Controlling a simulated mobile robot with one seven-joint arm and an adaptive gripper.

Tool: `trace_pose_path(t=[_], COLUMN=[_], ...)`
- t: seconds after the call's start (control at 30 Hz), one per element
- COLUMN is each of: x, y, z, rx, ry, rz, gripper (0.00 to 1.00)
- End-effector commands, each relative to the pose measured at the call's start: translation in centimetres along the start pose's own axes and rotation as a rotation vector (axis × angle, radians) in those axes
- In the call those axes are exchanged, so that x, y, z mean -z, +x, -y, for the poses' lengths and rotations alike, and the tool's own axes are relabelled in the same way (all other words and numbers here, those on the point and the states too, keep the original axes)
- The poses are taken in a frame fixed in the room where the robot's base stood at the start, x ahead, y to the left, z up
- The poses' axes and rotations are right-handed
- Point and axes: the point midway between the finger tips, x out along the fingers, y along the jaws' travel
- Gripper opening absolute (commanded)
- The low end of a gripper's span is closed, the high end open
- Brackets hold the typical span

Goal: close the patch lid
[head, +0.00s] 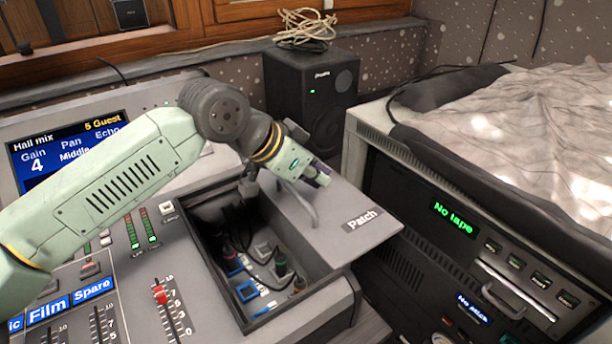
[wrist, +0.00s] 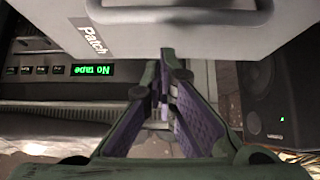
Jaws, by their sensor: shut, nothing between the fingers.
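The patch lid (head: 347,214) is a grey panel with a "Patch" label, standing open and tilted to the right of its compartment. The patch compartment (head: 262,262) is open in the console, with cables and plugs inside. My gripper (head: 322,178) is shut and empty, at the upper far side of the lid. In the wrist view my gripper (wrist: 163,82) points at the lid (wrist: 190,30), whose edge lies just beyond the fingertips. I cannot tell whether the fingertips touch it. A curved handle on the lid (head: 304,205) shows in the head view.
A black speaker (head: 312,90) with coiled cable on top stands behind the lid. A tape machine rack (head: 455,230) with a "No tape" display stands close at the right. Faders (head: 160,297) and a screen (head: 68,145) lie on the console at the left.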

Motion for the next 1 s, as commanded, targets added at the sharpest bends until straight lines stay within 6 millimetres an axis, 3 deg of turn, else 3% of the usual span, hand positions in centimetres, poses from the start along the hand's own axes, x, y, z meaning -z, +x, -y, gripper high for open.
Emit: trace_pose_path(t=[0.27, 0.77, 1.0], x=[-1.9, -2.3, -3.9], y=[-1.3, -1.5, -3.0], z=[0.0, 0.0, 0.9], rx=[0.000, 0.001, 0.003], ry=[-0.002, -0.001, -0.005], rz=[0.000, 0.001, 0.000], gripper=[0.00, 0.00, 0.00])
